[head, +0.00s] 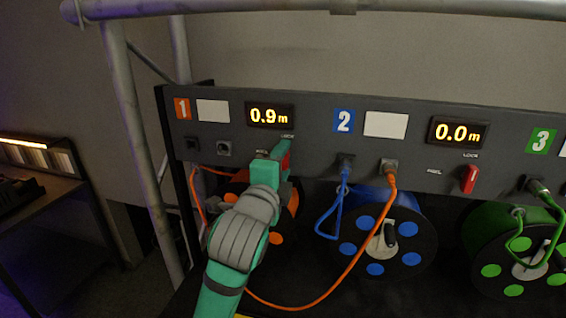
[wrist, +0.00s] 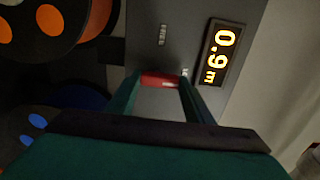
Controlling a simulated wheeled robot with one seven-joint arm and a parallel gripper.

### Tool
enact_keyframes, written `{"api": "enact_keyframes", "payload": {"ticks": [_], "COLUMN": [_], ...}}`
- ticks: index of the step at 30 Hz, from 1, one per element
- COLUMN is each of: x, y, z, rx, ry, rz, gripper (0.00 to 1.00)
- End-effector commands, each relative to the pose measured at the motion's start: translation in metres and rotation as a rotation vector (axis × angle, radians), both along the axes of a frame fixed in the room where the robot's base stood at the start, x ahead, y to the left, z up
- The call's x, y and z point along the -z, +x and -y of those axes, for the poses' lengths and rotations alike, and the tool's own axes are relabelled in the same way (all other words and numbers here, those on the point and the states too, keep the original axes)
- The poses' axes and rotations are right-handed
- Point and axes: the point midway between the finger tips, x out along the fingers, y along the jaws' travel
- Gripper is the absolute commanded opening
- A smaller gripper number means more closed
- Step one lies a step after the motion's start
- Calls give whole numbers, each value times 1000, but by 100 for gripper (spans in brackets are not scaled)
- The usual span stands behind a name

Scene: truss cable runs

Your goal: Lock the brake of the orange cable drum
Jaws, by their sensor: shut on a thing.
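The orange cable drum (head: 277,239) hangs under panel section 1, mostly hidden behind my arm; part of it shows in the wrist view (wrist: 60,20). Its brake lever (wrist: 160,80) is a small red handle on the panel, and a bit of red shows in the head view (head: 285,148). My gripper (head: 277,152) is shut on this red lever, one finger on each side, in the wrist view (wrist: 160,84). The lever sits close to the LOCK label, with the REEL label off to the other side. The section 1 display (head: 269,116) reads 0.9 m.
An orange cable (head: 352,266) loops from drum 1 under my arm to a socket in section 2. The blue drum (head: 385,240) has its own red lever (head: 469,179) below LOCK. The green drum (head: 515,255) is at right. A metal truss post (head: 135,130) stands left.

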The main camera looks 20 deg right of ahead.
Motion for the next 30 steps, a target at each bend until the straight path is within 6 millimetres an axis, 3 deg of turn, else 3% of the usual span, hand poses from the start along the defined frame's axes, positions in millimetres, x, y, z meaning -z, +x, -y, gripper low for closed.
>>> {"api": "enact_keyframes", "payload": {"ticks": [1,2,4,17,30], "x": [1,1,1,0,0], "y": [-2,-2,-1,-9,-73], "z": [3,2,2,-5,-47], "rx": [6,6,5,2,3], "ry": [3,3,2,-1,1], "rz": [-1,-1,-1,1,1], "gripper": [25,52,66,66,66]}}
